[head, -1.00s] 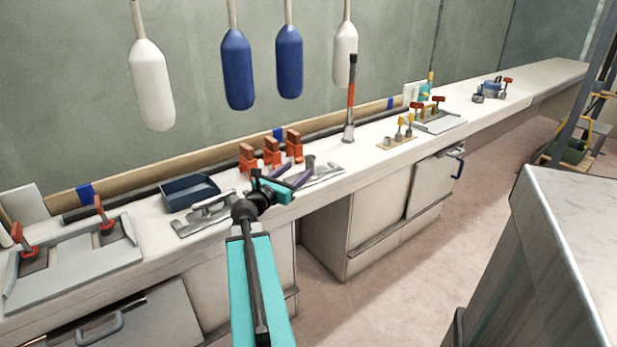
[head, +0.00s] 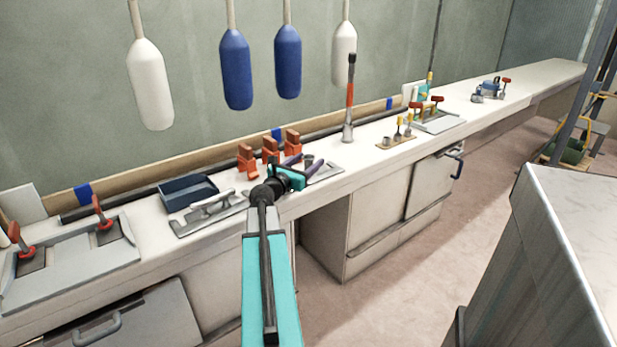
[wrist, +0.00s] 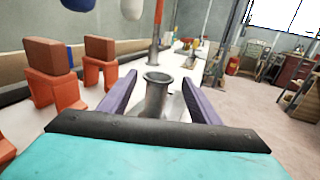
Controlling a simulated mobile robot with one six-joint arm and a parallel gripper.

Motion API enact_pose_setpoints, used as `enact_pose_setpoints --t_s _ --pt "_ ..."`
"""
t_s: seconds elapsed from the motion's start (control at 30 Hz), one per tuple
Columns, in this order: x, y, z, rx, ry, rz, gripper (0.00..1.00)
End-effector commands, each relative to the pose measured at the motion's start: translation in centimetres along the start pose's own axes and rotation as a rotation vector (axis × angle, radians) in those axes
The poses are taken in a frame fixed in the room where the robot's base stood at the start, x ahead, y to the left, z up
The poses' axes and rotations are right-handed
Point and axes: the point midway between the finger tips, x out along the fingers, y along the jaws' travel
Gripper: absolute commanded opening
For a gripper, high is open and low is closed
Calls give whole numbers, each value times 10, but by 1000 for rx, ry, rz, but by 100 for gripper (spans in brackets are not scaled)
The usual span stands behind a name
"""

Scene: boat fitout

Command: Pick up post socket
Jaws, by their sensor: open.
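The post socket, a grey metal cylinder with a flared rim (wrist: 157,92), stands upright on the white bench in the wrist view. Its top also shows in the head view (head: 309,160), partly hidden by my gripper. My gripper (head: 306,164) is open, with its two purple fingers pointing toward the socket. In the wrist view my gripper (wrist: 158,82) has one finger on either side of the socket, with visible gaps. I cannot tell how deep between the fingers it sits. Nothing is held.
Several orange clamps with brown blocks (head: 270,150) stand just left of the socket. A hammer-like tool with a red handle (head: 350,100) stands upright behind it. A blue tray (head: 188,194) and a grey metal plate with a handle (head: 208,212) lie to the left. The bench front is clear.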

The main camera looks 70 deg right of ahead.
Motion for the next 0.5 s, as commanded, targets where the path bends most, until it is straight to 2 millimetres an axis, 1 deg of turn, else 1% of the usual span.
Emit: enact_pose_setpoints --t_s 0.27,0.37,0.5 --pt "2 1 0 0 0 0 57" --pt "8 2 0 0 0 1 57" --pt "20 3 0 0 -1 0 57"
